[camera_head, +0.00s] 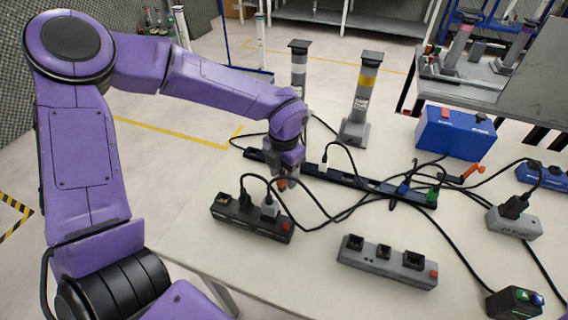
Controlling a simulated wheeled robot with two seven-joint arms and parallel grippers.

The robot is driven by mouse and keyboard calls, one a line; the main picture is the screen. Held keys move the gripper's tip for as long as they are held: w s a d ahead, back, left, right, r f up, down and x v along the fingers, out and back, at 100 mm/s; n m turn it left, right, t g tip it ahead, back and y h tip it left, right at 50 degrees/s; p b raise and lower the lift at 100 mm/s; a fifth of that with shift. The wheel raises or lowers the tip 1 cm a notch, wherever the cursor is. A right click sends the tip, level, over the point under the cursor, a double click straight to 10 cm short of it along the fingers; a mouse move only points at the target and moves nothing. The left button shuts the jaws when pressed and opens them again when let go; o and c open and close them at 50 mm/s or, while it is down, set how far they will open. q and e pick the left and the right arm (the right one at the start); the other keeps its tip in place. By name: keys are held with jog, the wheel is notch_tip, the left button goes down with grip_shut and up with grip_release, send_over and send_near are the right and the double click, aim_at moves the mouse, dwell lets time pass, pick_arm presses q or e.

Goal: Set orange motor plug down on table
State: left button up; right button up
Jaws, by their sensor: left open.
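My left gripper (284,180) is open and points down over the table (200,212), just behind the black power strip (250,220). A small orange piece (282,185) shows at its fingertips. I cannot tell whether it touches the fingers or rests on the table. Another orange part (473,170) lies on the table at the right, near the blue box. I cannot tell which of the two is the orange motor plug. My right gripper is out of view.
A long dark strip (345,179) with plugs and cables lies behind. A grey power strip (387,262) is in front. A blue box (455,132) and a grey block (514,222) stand at the right. Black cables cross the middle. Two posts (362,100) stand at the back edge.

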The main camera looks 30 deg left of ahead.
pick_arm(q)
notch_tip(320, 180, up, 12)
jog(key=shift+f, duration=0.15)
dwell(0.4)
